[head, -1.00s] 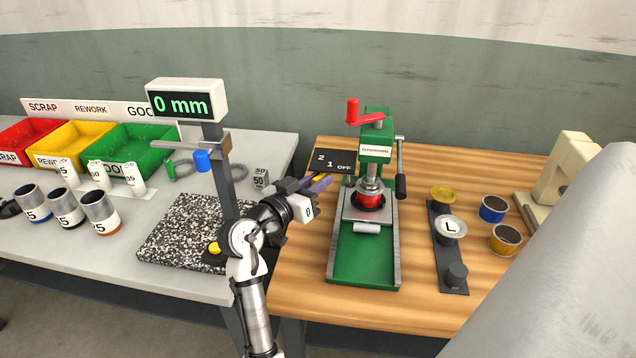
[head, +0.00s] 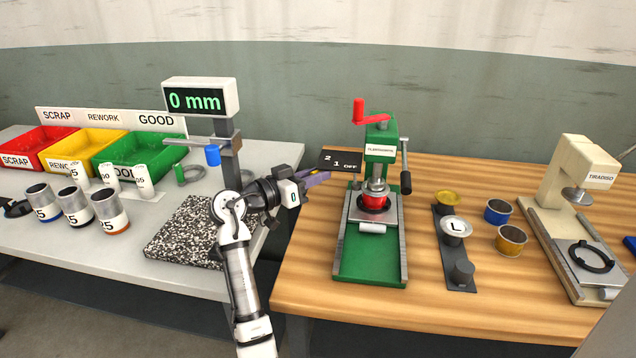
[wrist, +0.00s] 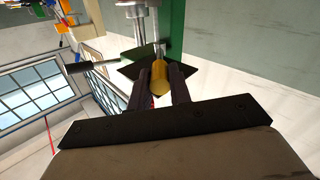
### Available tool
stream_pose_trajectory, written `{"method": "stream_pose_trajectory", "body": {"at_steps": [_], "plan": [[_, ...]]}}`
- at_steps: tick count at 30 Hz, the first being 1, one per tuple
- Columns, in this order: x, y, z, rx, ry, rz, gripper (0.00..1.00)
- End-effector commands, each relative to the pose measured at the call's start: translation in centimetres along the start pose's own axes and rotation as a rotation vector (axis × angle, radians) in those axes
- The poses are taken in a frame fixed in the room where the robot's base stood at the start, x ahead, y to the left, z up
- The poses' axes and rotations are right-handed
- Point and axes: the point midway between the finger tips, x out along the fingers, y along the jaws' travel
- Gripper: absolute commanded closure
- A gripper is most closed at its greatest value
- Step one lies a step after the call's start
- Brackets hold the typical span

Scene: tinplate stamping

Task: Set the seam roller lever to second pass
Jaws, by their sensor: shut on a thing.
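The green seaming press (head: 381,140) stands on the wooden bench with a red crank on top and a red can under its head. A dark plate (head: 340,161) marked 2, 1 and OFF sits at its left side. My gripper (head: 322,175) is at the plate's left front edge, near the 2. In the wrist view my gripper (wrist: 160,82) is shut on a yellow cylindrical grip (wrist: 159,84), which I take to be the lever's handle. The rest of the lever is mostly hidden, and its exact mark cannot be told.
A black-handled lever (head: 405,180) hangs at the press's right side. A dark strip with gauges (head: 455,250), loose cans (head: 511,239) and a beige press (head: 580,180) stand further right. The speckled plate (head: 185,240) and height gauge (head: 201,98) are left.

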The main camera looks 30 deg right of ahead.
Motion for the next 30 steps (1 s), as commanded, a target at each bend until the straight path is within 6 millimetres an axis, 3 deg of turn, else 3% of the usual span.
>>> {"method": "stream_pose_trajectory", "body": {"at_steps": [13,14,18,26,30], "plan": [[0.0,-0.3,0.0,-0.002,-0.003,0.006,1.00],[0.0,-0.3,0.0,-0.002,-0.003,0.006,0.79],[0.0,-0.3,-0.1,-0.001,-0.002,0.006,0.61],[0.0,-0.3,-0.1,0.000,-0.001,0.006,0.59],[-1.0,-0.4,0.0,0.000,0.001,0.004,0.59]]}}
